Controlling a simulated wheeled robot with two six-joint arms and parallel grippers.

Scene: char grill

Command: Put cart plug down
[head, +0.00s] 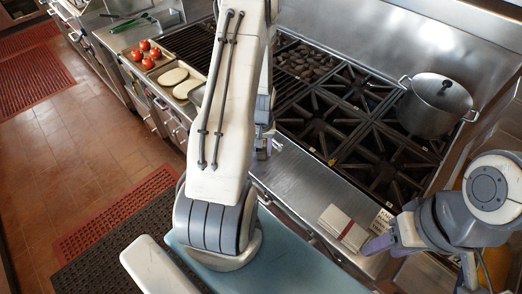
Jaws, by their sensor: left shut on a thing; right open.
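My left gripper (263,147) is low behind my own arm, just over the steel front ledge of the range. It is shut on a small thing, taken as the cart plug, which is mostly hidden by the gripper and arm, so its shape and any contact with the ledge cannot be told. My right gripper (392,241) is open at the lower right, beside a folded cream cloth with a red stripe (342,228) on the ledge. It holds nothing that I can see.
A steel pot (437,105) stands on the burner grates (350,125). Dark pieces (304,62) lie on the grill. Several tomatoes (147,54) and pale flat pieces (173,77) sit on trays at the left. Red mats (115,213) lie on the tiled floor.

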